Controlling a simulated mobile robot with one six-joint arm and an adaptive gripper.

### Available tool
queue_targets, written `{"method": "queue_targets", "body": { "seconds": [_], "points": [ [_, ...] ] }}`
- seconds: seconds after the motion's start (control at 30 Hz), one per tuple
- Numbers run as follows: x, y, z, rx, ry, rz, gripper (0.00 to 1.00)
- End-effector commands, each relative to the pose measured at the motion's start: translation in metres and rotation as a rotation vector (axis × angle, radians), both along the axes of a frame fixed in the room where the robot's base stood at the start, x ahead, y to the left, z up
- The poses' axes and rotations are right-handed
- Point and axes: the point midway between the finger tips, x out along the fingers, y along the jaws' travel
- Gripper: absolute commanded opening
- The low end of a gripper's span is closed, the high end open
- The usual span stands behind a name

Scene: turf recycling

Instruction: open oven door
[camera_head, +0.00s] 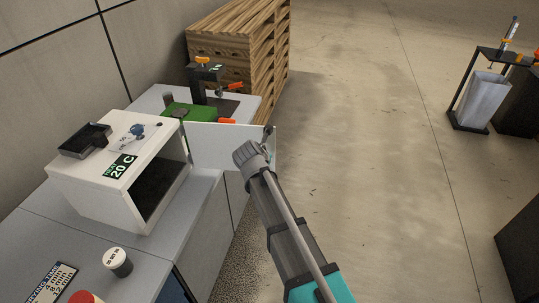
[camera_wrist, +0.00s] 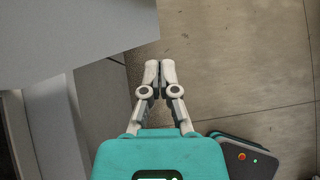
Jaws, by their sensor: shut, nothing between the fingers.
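The white oven (camera_head: 120,175) stands on the grey bench at left, with its dark opening facing right. Its door (camera_head: 215,145) stands wide open, a flat pale panel reaching right from the far side of the opening, past the bench edge. In the wrist view the large grey panel at upper left appears to be the door (camera_wrist: 70,40). My gripper (camera_wrist: 160,68) is shut and empty, its fingertips together close to the panel's right edge. I cannot tell whether they touch it. In the head view my arm partly hides the door's free end, and the fingers are hard to make out.
A black tray (camera_head: 84,141) sits on the oven. A small white-topped container (camera_head: 117,262) stands on the bench in front. Stacked wooden pallets (camera_head: 240,45) stand behind. A rack with a grey bin (camera_head: 483,98) is at right. The floor between is clear.

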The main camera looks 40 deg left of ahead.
Motion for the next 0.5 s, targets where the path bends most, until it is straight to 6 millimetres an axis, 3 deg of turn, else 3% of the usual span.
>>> {"method": "queue_targets", "body": {
  "seconds": [0.03,0.5],
  "points": [
    [-0.005,-0.004,0.009,0.0,0.0,0.0,0.0],
    [-0.032,-0.028,0.045,0.0,0.0,-0.003,0.0]
  ]
}}
